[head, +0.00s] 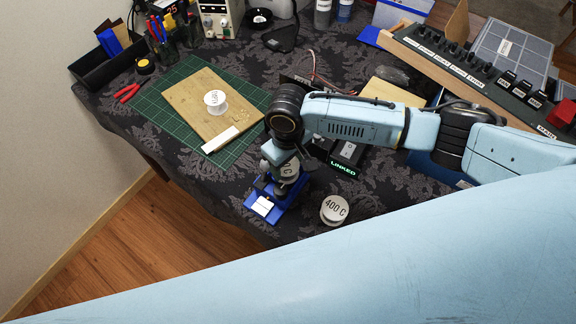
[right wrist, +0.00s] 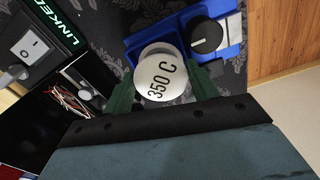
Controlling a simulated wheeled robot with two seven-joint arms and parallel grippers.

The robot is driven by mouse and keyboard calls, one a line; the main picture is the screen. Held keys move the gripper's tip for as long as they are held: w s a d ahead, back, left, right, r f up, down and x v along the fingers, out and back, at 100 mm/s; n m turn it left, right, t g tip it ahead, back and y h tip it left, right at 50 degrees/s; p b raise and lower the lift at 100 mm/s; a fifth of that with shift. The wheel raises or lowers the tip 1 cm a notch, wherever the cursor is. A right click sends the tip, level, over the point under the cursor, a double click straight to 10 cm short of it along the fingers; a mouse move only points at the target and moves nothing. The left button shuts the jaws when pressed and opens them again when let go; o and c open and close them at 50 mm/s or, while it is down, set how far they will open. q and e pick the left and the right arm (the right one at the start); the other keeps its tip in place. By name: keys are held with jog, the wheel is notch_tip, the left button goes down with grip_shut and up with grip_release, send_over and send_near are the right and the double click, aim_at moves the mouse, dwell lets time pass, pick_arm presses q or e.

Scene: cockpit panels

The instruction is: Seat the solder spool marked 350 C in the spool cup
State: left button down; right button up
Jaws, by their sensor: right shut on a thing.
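The white solder spool marked 350 C (right wrist: 160,76) is between the green fingers of my right gripper (right wrist: 163,90), which is shut on it. In the head view the right gripper (head: 287,180) points down over the blue holder (head: 262,207), with part of the spool's label (head: 289,169) showing. The blue holder also shows right behind the spool in the right wrist view (right wrist: 234,28). The spool hides the cup, so I cannot tell whether it is in the cup or just above it. My left gripper is out of view.
A spool marked 400 C (head: 335,208) stands right of the holder. Another white spool (head: 215,101) is on a wooden board (head: 185,98) on the green mat (head: 160,115). A box lit LINKED (head: 343,166) stands close behind the gripper. The table's front edge is near the holder.

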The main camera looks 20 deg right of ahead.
aim_at(288, 166)
jog(key=shift+f, duration=1)
jog(key=shift+f, duration=0.1)
jog(key=o, duration=1.1)
jog(key=shift+f, duration=0.1)
notch_tip(288, 166, up, 12)
jog(key=p, duration=0.2)
